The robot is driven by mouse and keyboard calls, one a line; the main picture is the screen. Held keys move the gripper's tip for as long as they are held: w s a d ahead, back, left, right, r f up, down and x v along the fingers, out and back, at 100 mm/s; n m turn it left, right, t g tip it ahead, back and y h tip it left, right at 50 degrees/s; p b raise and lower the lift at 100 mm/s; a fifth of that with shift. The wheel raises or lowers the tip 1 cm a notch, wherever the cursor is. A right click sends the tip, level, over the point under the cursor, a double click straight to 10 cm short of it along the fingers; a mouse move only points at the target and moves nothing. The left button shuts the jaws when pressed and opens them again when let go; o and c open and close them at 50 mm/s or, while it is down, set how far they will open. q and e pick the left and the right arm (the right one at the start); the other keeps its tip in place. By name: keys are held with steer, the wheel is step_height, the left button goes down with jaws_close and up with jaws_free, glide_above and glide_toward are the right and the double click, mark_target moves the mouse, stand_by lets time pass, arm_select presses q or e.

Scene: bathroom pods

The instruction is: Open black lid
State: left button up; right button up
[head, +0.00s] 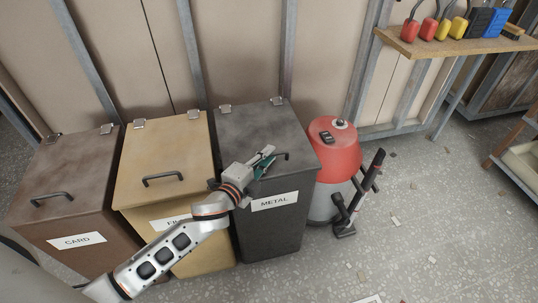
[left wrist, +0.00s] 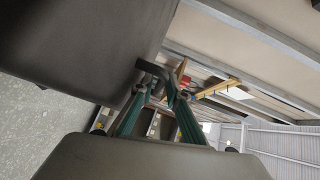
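The black lid (head: 256,128) lies closed on the dark grey bin labelled METAL (head: 270,228). Its dark handle (head: 283,156) is near the lid's front edge, partly hidden by my left gripper (head: 267,161). My left gripper reaches in from the left over the front of the lid. In the left wrist view, its two green fingers (left wrist: 157,88) stand apart, with the handle (left wrist: 150,68) at their tips. I cannot tell whether they touch it. My right gripper is not in view.
A yellow bin (head: 165,165) and a brown bin labelled CARD (head: 65,190) stand to the left, lids closed. A red and grey vacuum cleaner (head: 335,150) stands close on the right. The wall is just behind the bins. Open floor lies at the front right.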

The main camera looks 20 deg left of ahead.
arm_select(q)
steer(key=shift+w, duration=0.25)
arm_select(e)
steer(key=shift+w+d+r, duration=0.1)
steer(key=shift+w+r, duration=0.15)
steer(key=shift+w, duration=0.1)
arm_select(q)
jaws_close()
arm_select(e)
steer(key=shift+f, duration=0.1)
